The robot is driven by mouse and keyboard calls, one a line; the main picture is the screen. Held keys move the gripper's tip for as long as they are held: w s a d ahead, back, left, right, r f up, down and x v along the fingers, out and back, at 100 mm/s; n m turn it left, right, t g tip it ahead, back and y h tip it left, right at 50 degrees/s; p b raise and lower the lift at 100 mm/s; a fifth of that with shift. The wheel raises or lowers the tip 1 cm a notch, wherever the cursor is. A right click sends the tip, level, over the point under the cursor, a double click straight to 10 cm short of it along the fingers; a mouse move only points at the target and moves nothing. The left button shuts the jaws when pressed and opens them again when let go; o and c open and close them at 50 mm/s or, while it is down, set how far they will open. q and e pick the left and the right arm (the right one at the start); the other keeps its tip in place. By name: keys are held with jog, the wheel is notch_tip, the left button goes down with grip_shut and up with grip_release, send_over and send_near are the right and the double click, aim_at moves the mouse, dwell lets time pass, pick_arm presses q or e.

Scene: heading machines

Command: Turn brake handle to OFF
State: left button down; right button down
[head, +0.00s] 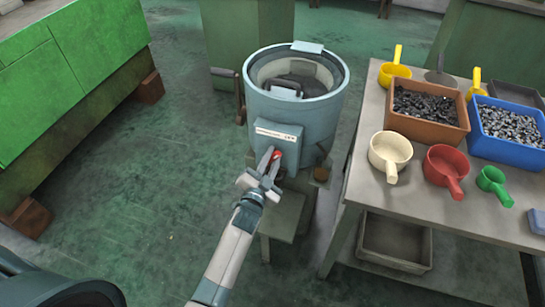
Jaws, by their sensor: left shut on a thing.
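A round blue-grey tub machine (292,112) with an open top stands at the centre. On its front is a box with a pale label strip (279,136); its lettering is too small to read. Just below the label, a small red knob or handle end (277,154) shows, and I take it for the brake handle. My left gripper (268,165) comes up from below and its fingers are shut on this red part. The fingers hide most of the handle, so its exact angle cannot be told. My right gripper is not in view.
A table (357,190) on the right holds a brown bin (428,124) and a blue bin (497,145) of small metal parts, and several coloured scoops. A brown lever (239,100) stands at the tub's left side. A green cabinet (70,70) is at left. Floor between is clear.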

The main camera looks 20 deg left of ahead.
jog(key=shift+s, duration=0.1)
pick_arm(q)
jog(key=c, duration=1.6)
grip_release()
jog(key=shift+c, duration=0.2)
